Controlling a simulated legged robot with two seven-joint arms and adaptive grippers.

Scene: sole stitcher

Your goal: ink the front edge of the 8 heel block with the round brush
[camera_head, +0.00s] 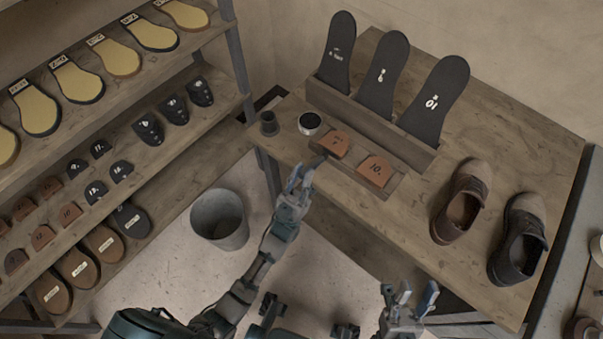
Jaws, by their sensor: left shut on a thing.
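A brown heel block (333,143) sits on the bench, its number too small to read surely. A second brown heel block marked 10 (376,171) lies to its right. My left gripper (302,176) is just in front of and left of the first block, shut on a slim dark thing, seemingly the round brush (318,160). Its dark end reaches up to the block's front left; whether it touches cannot be told. The fingers hide much of the brush. My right gripper (410,296) is open and empty, low in front of the bench.
A round pot with a light rim (309,124) and a dark cup (269,123) stand behind and left of the blocks. A rack holds dark soles (375,90) behind. Two shoes (463,203) stand right. A grey bin (220,219) and loaded shelves (160,120) are left.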

